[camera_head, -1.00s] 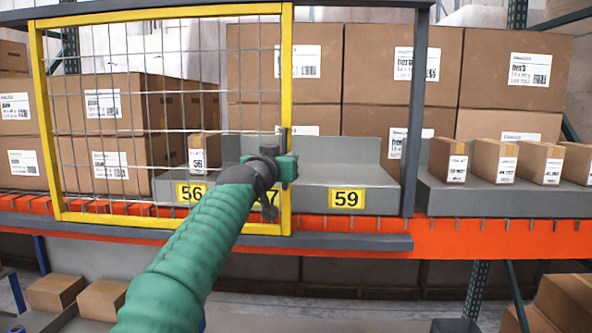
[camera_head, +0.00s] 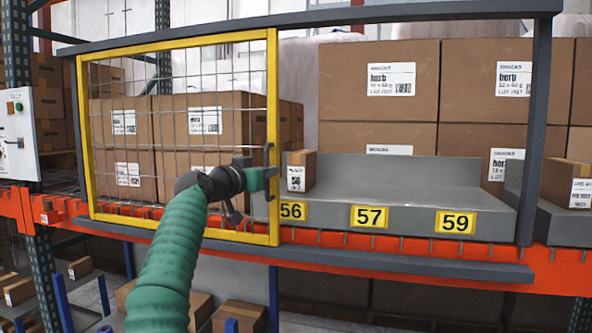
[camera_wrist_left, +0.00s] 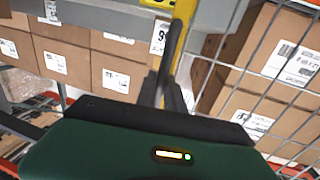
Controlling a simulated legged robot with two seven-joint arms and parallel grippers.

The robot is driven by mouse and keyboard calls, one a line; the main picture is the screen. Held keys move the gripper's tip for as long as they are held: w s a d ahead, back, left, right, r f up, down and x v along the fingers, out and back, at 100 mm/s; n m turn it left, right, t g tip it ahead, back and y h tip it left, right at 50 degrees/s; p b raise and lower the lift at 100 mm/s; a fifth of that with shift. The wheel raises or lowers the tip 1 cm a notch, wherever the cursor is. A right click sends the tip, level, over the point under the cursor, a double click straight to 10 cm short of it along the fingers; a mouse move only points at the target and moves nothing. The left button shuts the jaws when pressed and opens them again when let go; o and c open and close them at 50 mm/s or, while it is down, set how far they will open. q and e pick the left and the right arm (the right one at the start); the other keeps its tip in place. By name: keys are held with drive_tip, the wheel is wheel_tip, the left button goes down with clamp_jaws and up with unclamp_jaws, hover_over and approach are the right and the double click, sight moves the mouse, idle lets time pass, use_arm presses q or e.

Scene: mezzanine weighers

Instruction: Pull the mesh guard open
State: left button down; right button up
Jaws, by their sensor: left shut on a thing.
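The yellow-framed mesh guard (camera_head: 180,42) stands at the left of the shelf bay in the head view, in front of stacked cartons. Its dark upright handle (camera_head: 270,160) is on the right post of the frame. My left gripper (camera_head: 269,173) is shut on the handle, and my green arm reaches up to it from below. In the left wrist view the dark handle bar (camera_wrist_left: 176,45) runs between the fingers (camera_wrist_left: 163,92), beside the yellow post. My right gripper is not in view.
To the right of the guard, a grey weigher tray (camera_head: 400,190) lies open behind labels 56, 57 and 59. A small carton (camera_head: 299,171) stands by the guard's edge. A dark rail (camera_head: 330,262) runs below, and a dark post (camera_head: 535,130) bounds the right side.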

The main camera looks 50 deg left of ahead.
use_arm(q)
drive_tip(key=s+a, duration=0.2)
drive_tip(key=a, duration=0.1)
drive_tip(key=s+a+p, duration=0.1)
drive_tip(key=shift+a, duration=0.4)
drive_tip(key=c, duration=1.5)
unclamp_jaws()
drive_tip(key=shift+w+d, duration=0.1)
drive_tip(key=shift+w, duration=0.1)
drive_tip(key=shift+o, duration=0.2)
drive_tip(key=shift+w+d, duration=0.1)
